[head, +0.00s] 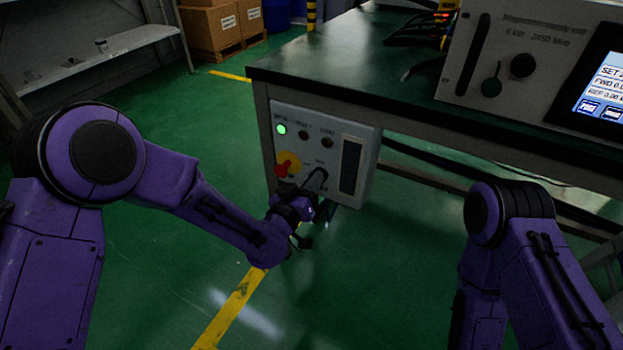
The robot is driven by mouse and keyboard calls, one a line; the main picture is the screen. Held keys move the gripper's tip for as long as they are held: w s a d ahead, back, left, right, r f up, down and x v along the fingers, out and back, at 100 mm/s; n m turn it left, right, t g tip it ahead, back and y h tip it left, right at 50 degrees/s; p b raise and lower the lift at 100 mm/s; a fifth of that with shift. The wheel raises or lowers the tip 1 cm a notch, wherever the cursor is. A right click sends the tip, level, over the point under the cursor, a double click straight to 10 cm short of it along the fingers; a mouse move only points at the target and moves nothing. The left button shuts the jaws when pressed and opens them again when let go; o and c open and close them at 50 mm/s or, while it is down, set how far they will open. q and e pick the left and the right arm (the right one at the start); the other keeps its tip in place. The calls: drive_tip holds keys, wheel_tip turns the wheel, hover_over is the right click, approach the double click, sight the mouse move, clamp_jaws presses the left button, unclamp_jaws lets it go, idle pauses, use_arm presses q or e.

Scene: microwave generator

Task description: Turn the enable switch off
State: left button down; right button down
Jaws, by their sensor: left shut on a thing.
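The grey control box (333,136) hangs under the front left of the table. Its face has a lit green lamp (281,128), two dark round buttons or lamps, and a red knob (285,168) on a yellow plate. The labels are too small to read. My left gripper (312,200) is at the lower middle of the box face, right of and below the red knob. My right gripper is out of view.
The dark table (350,75) overhangs the box. On it stands the generator unit (535,45) with a lit screen (603,85) and black knobs. Cardboard boxes (215,28) and a shelf (90,55) are behind. The green floor (345,290) in front is clear.

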use_arm(q)
drive_tip(key=shift+w+a+f+n+p, duration=0.1)
drive_tip(key=shift+f+n+p, duration=0.2)
drive_tip(key=shift+n, duration=1.95)
drive_tip(key=shift+a+f+n+p, duration=0.15)
drive_tip(key=shift+n+p, duration=0.2)
drive_tip(key=shift+n, duration=1.95)
drive_tip(key=shift+w+a+f+n+p, duration=0.15)
drive_tip(key=shift+n+p, duration=0.2)
drive_tip(key=shift+n, duration=1.9)
drive_tip(key=shift+s, duration=0.15)
drive_tip(key=c, duration=1.1)
unclamp_jaws()
drive_tip(key=shift+c, duration=0.2)
drive_tip(key=p+v, duration=0.1)
drive_tip(key=v, duration=0.9)
drive_tip(key=shift+s, duration=0.25)
